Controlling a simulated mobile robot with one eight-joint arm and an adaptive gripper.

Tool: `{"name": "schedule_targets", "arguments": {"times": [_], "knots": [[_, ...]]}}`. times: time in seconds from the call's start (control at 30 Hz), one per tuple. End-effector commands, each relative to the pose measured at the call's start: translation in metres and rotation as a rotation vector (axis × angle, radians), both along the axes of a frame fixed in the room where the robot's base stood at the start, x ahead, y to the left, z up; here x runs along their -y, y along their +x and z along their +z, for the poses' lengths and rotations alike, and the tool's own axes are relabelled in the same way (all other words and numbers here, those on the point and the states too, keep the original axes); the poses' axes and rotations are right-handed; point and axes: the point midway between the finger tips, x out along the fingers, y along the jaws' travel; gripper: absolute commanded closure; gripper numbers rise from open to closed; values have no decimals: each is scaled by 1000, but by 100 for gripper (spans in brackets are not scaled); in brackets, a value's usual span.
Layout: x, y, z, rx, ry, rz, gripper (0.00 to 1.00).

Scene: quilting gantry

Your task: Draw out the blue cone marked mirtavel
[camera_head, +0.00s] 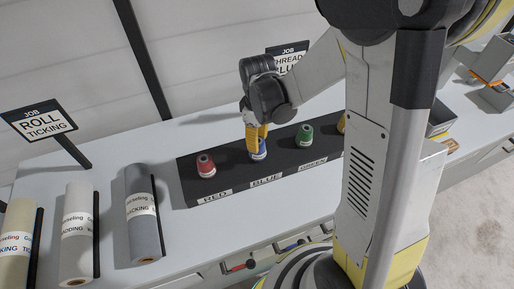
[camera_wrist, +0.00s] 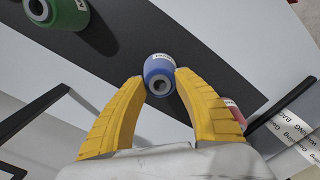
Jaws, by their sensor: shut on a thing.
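The blue cone (camera_head: 259,154) is at the BLUE place of the black rack (camera_head: 225,187), between the red and green cones. It also shows in the wrist view (camera_wrist: 159,68), with a pale label whose writing I cannot read. My gripper (camera_head: 257,138) reaches down on it from above. In the wrist view the yellow fingers of my gripper (camera_wrist: 160,80) are closed on its two sides. The fingers hide part of the cone in the head view. I cannot tell whether its base touches the rack.
A red cone (camera_head: 206,166) stands left on the rack and a green cone (camera_head: 304,135) right. Several fabric rolls, one grey (camera_head: 144,215), lie at the left. A ROLL TICKING sign (camera_head: 40,121) stands behind them.

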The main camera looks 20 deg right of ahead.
Motion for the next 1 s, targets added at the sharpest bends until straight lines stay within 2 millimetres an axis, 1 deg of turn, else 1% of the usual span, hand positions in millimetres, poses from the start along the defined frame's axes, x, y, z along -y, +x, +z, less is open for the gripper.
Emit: {"name": "schedule_targets", "arguments": {"times": [0.03,1.0], "knots": [[0,0,3,0,0,0,99],[0,0,41,0,0,0,99]]}}
